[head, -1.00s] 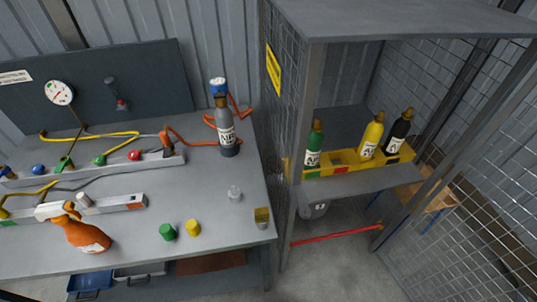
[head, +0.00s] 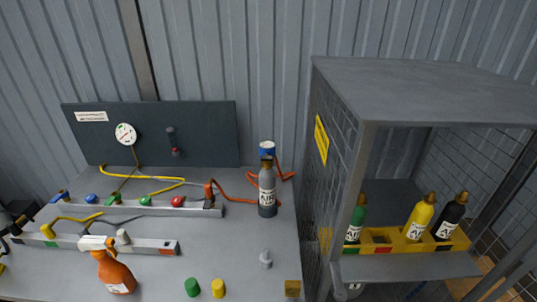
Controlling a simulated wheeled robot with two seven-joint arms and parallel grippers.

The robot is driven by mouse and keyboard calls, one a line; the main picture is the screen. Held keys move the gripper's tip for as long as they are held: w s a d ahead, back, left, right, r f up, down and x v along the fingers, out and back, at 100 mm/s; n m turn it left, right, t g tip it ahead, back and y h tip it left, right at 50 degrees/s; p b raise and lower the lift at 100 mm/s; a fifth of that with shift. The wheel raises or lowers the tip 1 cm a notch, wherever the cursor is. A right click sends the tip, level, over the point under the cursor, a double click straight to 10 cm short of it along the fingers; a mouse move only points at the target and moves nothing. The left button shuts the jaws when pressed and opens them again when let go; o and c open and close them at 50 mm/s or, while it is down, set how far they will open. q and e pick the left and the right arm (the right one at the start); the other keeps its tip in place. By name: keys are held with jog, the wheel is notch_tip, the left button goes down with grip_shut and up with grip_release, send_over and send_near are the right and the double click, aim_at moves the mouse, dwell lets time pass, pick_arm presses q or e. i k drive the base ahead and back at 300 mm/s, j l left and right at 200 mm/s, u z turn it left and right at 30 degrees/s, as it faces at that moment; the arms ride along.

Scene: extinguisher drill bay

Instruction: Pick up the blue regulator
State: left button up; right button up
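The blue regulator (head: 267,149), a blue cap-like part with a pale band, sits on top of an upright grey cylinder (head: 267,190) labelled AIR. The cylinder stands at the back right of the grey bench, with an orange hose beside and behind it. Part of my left gripper (head: 20,216) shows as a dark shape at the left edge, far from the regulator; its fingers are not clear. My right gripper is not in view.
Two rails (head: 150,209) with coloured knobs and hoses lie on the bench's left. An orange spray bottle (head: 115,274), green cap (head: 192,287) and yellow cap (head: 218,288) stand in front. A mesh cage (head: 335,170) with several cylinders stands right.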

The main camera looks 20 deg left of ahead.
aim_at(268, 147)
jog(key=u, duration=1.5)
jog(key=i+j, duration=0.15)
jog(key=j, duration=0.15)
jog(key=i+j, duration=0.2)
